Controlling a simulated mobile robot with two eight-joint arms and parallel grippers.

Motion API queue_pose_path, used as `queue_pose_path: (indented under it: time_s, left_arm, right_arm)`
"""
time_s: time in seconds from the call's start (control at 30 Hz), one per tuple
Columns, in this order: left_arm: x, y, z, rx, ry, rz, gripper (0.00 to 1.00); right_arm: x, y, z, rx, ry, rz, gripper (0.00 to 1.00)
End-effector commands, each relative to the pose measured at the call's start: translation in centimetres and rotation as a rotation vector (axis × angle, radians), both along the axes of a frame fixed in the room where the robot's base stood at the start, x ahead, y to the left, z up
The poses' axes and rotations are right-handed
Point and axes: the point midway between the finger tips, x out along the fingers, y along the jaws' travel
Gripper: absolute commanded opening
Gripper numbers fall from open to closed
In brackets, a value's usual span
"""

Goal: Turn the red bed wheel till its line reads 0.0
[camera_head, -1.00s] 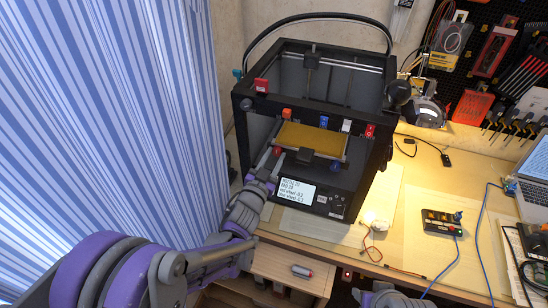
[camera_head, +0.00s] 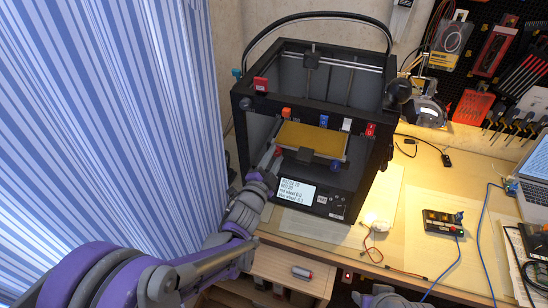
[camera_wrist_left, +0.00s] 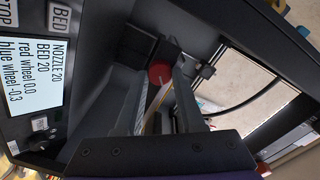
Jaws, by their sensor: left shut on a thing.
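The red bed wheel (camera_head: 278,152) sits under the front left corner of the yellow bed (camera_head: 312,139) inside the black printer. In the left wrist view the red wheel (camera_wrist_left: 159,72) shows between the finger ends. My left gripper (camera_head: 272,160) reaches in from the front left and is shut on the red wheel. The printer's display (camera_wrist_left: 32,58) reads "red wheel 0.0" and "blue wheel -0.3" in the left wrist view. The blue wheel (camera_head: 335,166) is under the front right of the bed.
The printer's black frame (camera_head: 358,180) closely surrounds my left gripper. A striped curtain (camera_head: 110,110) hangs at the left. A small drawer unit (camera_head: 290,268) with a cylinder on it is below. A black box with buttons (camera_head: 442,222), cables and a laptop are on the right.

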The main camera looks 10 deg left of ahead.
Motion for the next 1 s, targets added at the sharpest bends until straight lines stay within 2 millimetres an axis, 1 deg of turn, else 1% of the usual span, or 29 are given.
queue_pose_path:
  time_s: [0.13,0.33,0.53,0.93,0.97,1.0]
  left_arm:
    - [0.01,0.03,0.01,0.082,-0.016,0.001,0.0]
    - [0.01,0.03,-0.01,0.155,-0.03,0.001,0.0]
    - [0.02,0.04,-0.01,0.184,-0.037,0.001,0.0]
    - [0.02,0.05,-0.01,0.187,-0.038,0.001,0.0]
    - [0.03,0.04,0.0,0.187,-0.038,0.001,0.43]
    - [0.03,0.04,0.0,0.187,-0.038,0.001,0.5]
  right_arm:
    - [0.02,0.0,0.1,0.0,0.0,0.0,0.49]
    - [0.03,0.0,0.17,0.0,-0.001,0.0,0.49]
    - [0.03,0.0,0.19,0.0,-0.001,0.0,0.49]
    - [0.04,0.0,0.2,0.0,-0.001,0.0,0.49]
    - [0.04,0.0,0.2,0.0,-0.001,0.0,0.49]
    - [0.03,0.0,0.19,0.0,-0.001,0.0,0.49]
